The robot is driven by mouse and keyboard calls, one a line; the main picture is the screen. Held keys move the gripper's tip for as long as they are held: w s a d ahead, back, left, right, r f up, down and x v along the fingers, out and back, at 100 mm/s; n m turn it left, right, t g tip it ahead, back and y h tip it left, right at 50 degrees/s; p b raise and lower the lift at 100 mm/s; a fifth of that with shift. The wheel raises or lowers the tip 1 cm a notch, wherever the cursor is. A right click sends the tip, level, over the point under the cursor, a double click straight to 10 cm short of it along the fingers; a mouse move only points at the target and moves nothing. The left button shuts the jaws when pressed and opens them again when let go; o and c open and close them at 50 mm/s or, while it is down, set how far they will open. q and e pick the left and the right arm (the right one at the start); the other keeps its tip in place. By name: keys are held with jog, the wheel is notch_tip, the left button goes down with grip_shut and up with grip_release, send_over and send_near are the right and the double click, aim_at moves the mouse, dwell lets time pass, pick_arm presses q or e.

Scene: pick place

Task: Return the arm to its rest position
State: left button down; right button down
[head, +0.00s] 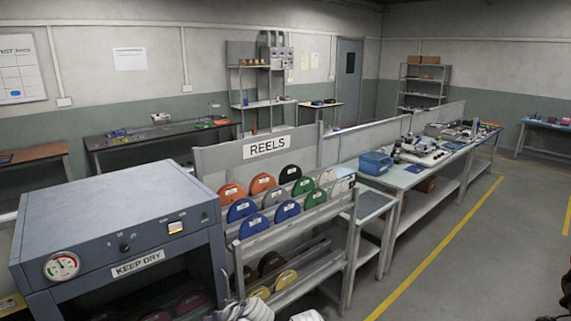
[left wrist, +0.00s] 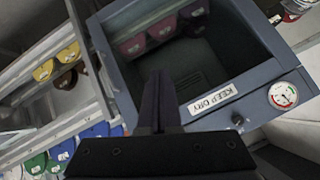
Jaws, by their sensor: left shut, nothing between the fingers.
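My left gripper (left wrist: 159,80) shows in the left wrist view, its dark fingers together with nothing between them. The fingers stand in front of the open dry cabinet (left wrist: 215,112), which is labelled KEEP DRY, and no contact with it can be made out. At the bottom edge of the head view only pale grey parts show, too cut off to tell a gripper's state. My right gripper is not recognisable in either view.
The dry cabinet (head: 110,225) with its gauge stands at the left, dark reels inside. Beside it is the REELS rack (head: 300,228) with coloured reels on sloped shelves. A long workbench (head: 420,172) with a blue bin (head: 376,163) runs behind.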

pick_arm(q)
jog(key=s+d+f+m+g+h, duration=0.3)
jog(key=s+d+m, duration=0.1)
jog(key=s+d, duration=0.2)
jog(key=s+d+f+m+g+h, duration=0.3)
jog(key=s+d+f+m, duration=0.1)
jog(key=s+d, duration=0.3)
jog(key=shift+s+d+f+h, duration=0.3)
jog(key=shift+d+h, duration=0.1)
jog(key=shift+d, duration=0.2)
dwell(0.8)
